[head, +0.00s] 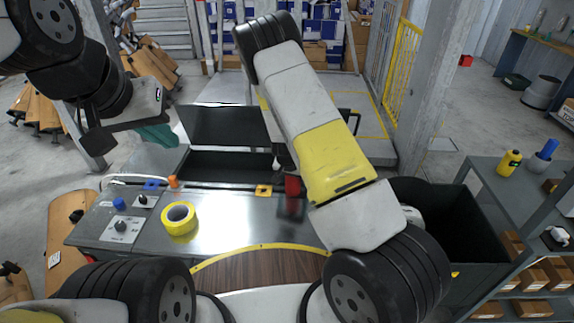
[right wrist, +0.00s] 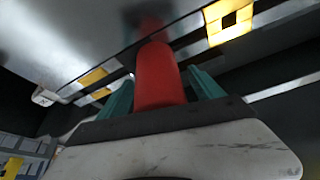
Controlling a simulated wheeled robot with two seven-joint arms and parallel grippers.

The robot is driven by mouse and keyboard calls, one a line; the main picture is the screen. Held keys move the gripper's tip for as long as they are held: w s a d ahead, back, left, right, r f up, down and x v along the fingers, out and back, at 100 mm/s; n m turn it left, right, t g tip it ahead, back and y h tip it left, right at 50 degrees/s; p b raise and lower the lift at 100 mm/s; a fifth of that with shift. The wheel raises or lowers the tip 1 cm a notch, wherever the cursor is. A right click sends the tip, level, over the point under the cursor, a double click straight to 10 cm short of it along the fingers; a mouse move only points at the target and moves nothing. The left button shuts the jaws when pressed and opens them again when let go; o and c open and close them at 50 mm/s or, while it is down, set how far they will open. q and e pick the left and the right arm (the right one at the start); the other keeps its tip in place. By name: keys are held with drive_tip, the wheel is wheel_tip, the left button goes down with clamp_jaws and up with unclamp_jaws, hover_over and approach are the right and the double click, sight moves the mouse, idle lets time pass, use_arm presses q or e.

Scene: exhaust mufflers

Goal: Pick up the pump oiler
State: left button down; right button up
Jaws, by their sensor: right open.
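A red cylindrical body (head: 292,186), which looks like the pump oiler, stands near the far edge of the metal worktable, partly hidden by my right arm. In the right wrist view the red body (right wrist: 158,75) is upright between the two teal fingers of my right gripper (right wrist: 160,92). The fingers are open, one on each side; I cannot tell whether either touches it. Its spout and handle are not clear. My left gripper (head: 155,134) hangs in the air at the left, with its teal fingers partly hidden and their opening unclear.
The worktable (head: 245,215) also holds a yellow tape roll (head: 180,218), a switch box (head: 121,228) and small blue and orange parts. A black open bin (head: 465,215) stands to the right. A shelf at the far right carries a yellow bottle (head: 509,163).

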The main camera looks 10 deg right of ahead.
clamp_jaws()
drive_tip(key=shift+r, duration=0.1)
